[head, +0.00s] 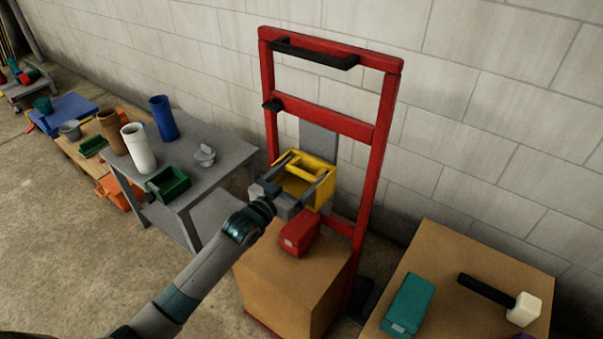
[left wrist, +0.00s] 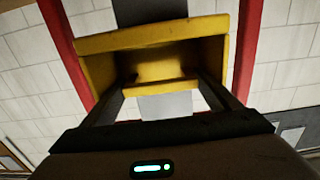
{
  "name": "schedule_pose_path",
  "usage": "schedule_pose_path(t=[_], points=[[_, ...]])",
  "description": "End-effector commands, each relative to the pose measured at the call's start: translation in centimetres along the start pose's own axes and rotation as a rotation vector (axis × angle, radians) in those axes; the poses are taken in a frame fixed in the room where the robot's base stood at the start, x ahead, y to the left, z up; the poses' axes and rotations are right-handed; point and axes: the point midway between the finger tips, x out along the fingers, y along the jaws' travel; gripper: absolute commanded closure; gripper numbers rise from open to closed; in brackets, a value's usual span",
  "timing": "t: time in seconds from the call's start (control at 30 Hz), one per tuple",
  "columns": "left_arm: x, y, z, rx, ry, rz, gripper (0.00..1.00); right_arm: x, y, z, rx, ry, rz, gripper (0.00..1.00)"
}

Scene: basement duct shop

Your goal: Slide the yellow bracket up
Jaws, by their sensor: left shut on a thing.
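The yellow bracket (head: 318,192) is a box-like piece on the red upright frame (head: 375,155), in front of a grey vertical strip (head: 318,138). My left gripper (head: 306,170) reaches it from the front, its two fingers at the bracket. In the left wrist view the yellow bracket (left wrist: 160,42) fills the upper middle, and the fingers of my left gripper (left wrist: 163,92) run up to its lower part. The gripper is shut on the bracket. The exact contact at the fingertips is partly hidden. My right gripper is not in view.
A cardboard box (head: 290,275) with a red box (head: 299,232) on it stands below the bracket. A grey table (head: 228,152) with cups and a green bin is at left. Another carton (head: 465,255) at right holds a teal box and a mallet. A black bar (head: 315,53) crosses the frame's top.

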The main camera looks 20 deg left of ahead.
Motion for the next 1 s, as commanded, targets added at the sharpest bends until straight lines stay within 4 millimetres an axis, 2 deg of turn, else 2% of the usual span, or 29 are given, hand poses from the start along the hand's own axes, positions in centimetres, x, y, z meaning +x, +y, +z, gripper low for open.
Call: schedule_pose_path(t=[0.03,0.17,0.2,0.23,0.67,0.87,1.0], points=[[0.1,-0.1,-0.6,0.0,0.012,0.0,0.57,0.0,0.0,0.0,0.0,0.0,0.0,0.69],[0.1,-0.1,-0.7,0.0,0.015,0.0,0.57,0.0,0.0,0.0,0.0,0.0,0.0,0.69],[0.1,-0.1,-0.7,0.0,0.014,0.0,0.08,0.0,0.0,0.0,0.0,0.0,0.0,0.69],[0.1,-0.1,-0.7,0.0,0.014,0.0,0.01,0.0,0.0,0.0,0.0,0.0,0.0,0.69],[-0.5,0.0,-0.3,0.0,0.007,0.0,0.0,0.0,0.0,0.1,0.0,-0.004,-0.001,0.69],[-2.7,-0.1,-0.2,0.001,0.006,0.0,0.0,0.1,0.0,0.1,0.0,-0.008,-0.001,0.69],[-5.0,0.0,-0.1,0.0,0.006,0.0,0.0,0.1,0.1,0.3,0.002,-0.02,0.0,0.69]])
